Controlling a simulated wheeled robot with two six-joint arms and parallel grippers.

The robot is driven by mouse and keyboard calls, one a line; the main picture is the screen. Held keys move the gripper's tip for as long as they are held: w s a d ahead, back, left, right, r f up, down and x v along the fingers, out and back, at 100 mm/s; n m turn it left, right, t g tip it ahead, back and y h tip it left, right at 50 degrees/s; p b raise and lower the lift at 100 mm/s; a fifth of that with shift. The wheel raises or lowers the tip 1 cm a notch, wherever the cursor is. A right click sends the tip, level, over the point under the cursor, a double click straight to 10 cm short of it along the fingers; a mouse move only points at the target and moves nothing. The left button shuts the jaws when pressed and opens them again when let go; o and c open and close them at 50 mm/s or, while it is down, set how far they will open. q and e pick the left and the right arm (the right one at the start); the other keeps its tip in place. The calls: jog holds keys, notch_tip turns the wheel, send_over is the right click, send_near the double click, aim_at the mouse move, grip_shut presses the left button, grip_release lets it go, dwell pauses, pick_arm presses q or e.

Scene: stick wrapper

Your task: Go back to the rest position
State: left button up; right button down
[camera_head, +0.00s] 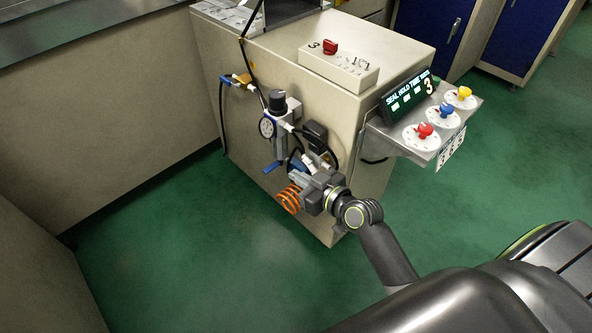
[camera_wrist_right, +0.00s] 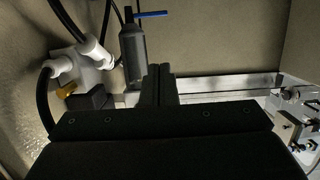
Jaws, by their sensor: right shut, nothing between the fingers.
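My right gripper (camera_head: 301,176) is in front of the beige machine (camera_head: 350,110), low on its front side, near the air fittings. In the right wrist view its two dark fingers (camera_wrist_right: 158,86) are together with nothing between them. An air regulator with a round gauge (camera_head: 267,127) is just above and left of the gripper. In the right wrist view a grey cylinder with a blue lever (camera_wrist_right: 133,45) stands just beyond the fingers; I cannot tell whether they touch it. My left gripper is not in view.
A panel with red, blue and yellow knobs (camera_head: 434,122) and a lit display (camera_head: 408,96) juts from the machine's right side. An orange coil (camera_head: 288,199) shows beside the gripper. Black hoses (camera_head: 223,118) hang at the machine's left. Green floor (camera_head: 170,255) is clear.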

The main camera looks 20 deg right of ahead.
jog(key=s+d+f+m+g+h, duration=0.1)
jog(key=s+f+m+g+h, duration=0.25)
jog(key=s, duration=1.15)
jog(key=s+d+f+m+g, duration=0.15)
jog(key=s+f+g, duration=0.45)
jog(key=s, duration=0.8)
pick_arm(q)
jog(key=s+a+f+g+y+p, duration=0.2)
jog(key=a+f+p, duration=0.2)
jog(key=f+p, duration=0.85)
pick_arm(e)
jog(key=s+d+f+g+h+p, duration=0.2)
jog(key=d+f, duration=0.2)
jog(key=f, duration=0.5)
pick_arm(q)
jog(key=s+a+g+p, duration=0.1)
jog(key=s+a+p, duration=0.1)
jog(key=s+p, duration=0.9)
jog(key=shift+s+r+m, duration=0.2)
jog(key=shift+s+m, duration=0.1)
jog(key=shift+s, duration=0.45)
pick_arm(e)
jog(key=s+d+f+g, duration=0.1)
jog(key=s+f+g, duration=0.1)
jog(key=s, duration=1)
jog(key=shift+s+d, duration=0.25)
jog(key=shift+d, duration=0.15)
jog(key=shift+h, duration=0.25)
